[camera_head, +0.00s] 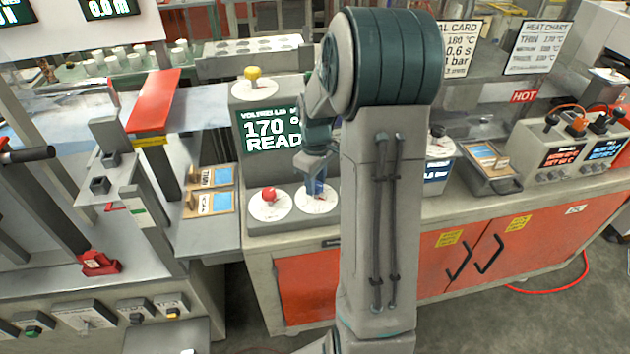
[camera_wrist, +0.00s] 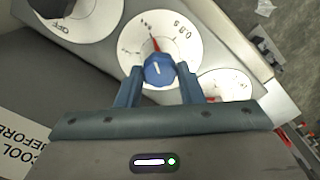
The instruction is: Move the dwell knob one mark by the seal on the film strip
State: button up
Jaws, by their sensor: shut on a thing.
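The blue dwell knob (camera_wrist: 159,69) sits on a white dial (camera_wrist: 190,40) with a red pointer and printed marks; a printed figure looks like 0.8 s. My gripper (camera_wrist: 159,76) is shut on the knob, one finger on each side. In the head view my gripper (camera_head: 317,168) points down onto the blue knob (camera_head: 318,188) and its dial (camera_head: 312,206), at the front right of the control box. Two small wooden cards with bluish film pieces (camera_head: 221,176) lie left of the box; I cannot read a seal on them.
A red knob (camera_head: 269,194) stands just left, and a yellow knob (camera_head: 252,74) on top of the box. A display (camera_head: 268,133) reads 170 and READY, partly hidden by my arm. A red-topped press (camera_head: 154,100) stands left. A tray (camera_head: 490,165) lies right.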

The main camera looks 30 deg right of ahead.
aim_at(316, 184)
jog(key=m+b, duration=0.1)
jog(key=m, duration=0.4)
jog(key=shift+m+b, duration=0.4)
jog(key=m, duration=0.5)
jog(key=shift+b, duration=0.35)
jog(key=o, duration=1)
jog(key=shift+c, duration=0.2)
jog(key=shift+r, duration=0.1)
notch_tip(316, 184, up, 14)
